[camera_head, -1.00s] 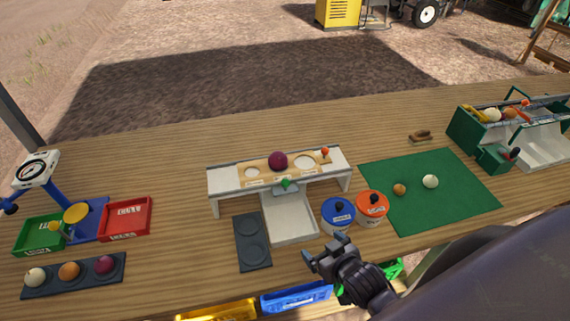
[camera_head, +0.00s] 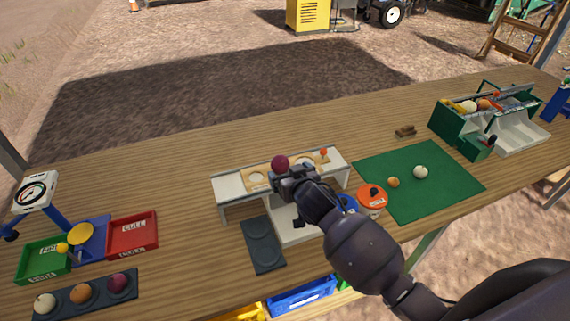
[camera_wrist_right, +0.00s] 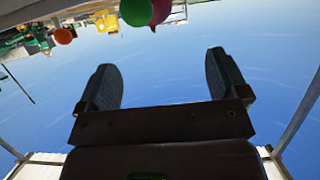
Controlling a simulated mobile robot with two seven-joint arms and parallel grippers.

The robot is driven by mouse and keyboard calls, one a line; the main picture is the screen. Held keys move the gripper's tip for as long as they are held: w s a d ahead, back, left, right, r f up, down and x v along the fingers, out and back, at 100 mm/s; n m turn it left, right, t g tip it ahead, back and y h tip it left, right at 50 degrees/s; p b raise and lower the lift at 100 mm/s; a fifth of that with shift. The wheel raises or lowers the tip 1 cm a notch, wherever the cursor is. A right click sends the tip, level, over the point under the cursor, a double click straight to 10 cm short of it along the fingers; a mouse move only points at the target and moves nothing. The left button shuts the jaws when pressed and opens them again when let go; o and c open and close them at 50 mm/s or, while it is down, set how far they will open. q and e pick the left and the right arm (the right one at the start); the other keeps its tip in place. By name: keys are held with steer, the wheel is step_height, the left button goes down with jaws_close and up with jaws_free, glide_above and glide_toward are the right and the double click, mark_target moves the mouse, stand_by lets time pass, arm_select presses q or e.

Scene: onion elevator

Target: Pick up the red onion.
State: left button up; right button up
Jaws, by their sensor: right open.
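A red onion (camera_head: 280,162) sits on the wooden top strip of the white raised stand (camera_head: 232,187). My right gripper (camera_head: 289,172) is in front of the stand, just in front of and below this onion in the picture, and hides part of the stand. Its fingers are apart with nothing between them in the right wrist view (camera_wrist_right: 164,82). There the red onion (camera_wrist_right: 161,10) shows at the top edge, partly behind a green knob (camera_wrist_right: 135,11). Another red onion (camera_head: 118,283) lies in the dark tray (camera_head: 60,309) at the front left. My left gripper is out of view.
An orange knob (camera_head: 323,152) stands on the stand's right end. Blue and orange lidded pots (camera_head: 371,202) are close to my right arm. A green mat (camera_head: 440,190) holds two small onions. Green and red bins (camera_head: 133,237) stand left. The table behind the stand is clear.

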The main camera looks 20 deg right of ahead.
mark_target(283, 163)
steer(key=shift+x, duration=2.8)
steer(key=shift+w+d+f, duration=0.2)
steer(key=shift+w+f, duration=0.25)
steer(key=shift+w, duration=0.3)
steer(key=shift+w+d+f, duration=0.25)
steer(key=shift+w+f, duration=0.2)
steer(key=shift+w, duration=0.25)
steer(key=shift+p+x, duration=0.3)
steer(key=shift+x, duration=0.7)
steer(key=shift+c, duration=0.2)
steer(key=c, duration=1.1)
steer(key=shift+s+r, duration=0.1)
